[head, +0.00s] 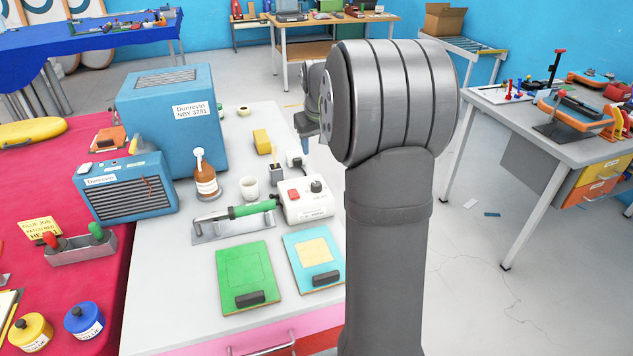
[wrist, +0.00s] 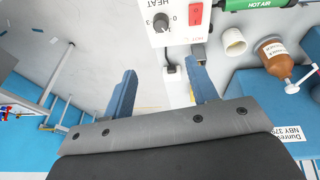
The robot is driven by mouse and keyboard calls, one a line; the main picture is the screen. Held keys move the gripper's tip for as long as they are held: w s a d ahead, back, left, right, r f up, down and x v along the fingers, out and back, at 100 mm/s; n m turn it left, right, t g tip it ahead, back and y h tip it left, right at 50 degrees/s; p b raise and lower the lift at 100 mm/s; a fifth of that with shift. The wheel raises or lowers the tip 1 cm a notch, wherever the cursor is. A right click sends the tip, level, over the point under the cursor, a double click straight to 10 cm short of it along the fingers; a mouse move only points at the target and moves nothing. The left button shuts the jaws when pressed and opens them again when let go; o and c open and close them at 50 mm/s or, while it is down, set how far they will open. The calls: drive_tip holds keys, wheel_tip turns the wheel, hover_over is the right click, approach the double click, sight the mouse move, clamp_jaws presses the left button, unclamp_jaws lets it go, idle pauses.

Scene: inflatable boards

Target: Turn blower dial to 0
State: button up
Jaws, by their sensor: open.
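The blower's white control box (head: 308,208) sits on the white bench, with a dark round dial (head: 317,186) and a red switch (head: 293,195) on top. In the wrist view the dial (wrist: 161,22) shows near the top edge, beside the word HEAT and small numbers; its exact setting is too small to read. The red switch (wrist: 195,14) is to its right. My gripper (wrist: 163,72) is open and empty, its two blue fingers apart, with the dial beyond the fingertips and not touched. In the head view my arm partly hides the gripper (head: 307,124) behind the box.
The green-handled hot air tool (head: 250,210) lies left of the box. A white cup (head: 249,187), a brown bottle (head: 205,178) and a large blue case (head: 172,115) stand nearby. Green (head: 245,273) and light blue (head: 301,250) boards lie in front.

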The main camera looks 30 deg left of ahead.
drive_tip(key=s+m, duration=0.2)
drive_tip(key=m, duration=0.2)
approach(316, 183)
drive_tip(key=shift+t, duration=0.3)
drive_tip(key=x, duration=0.8)
drive_tip(key=shift+s+d+f, duration=0.1)
drive_tip(key=shift+s+f, duration=0.15)
drive_tip(key=shift+f, duration=0.1)
drive_tip(key=shift+c, duration=0.2)
drive_tip(key=c, duration=0.9)
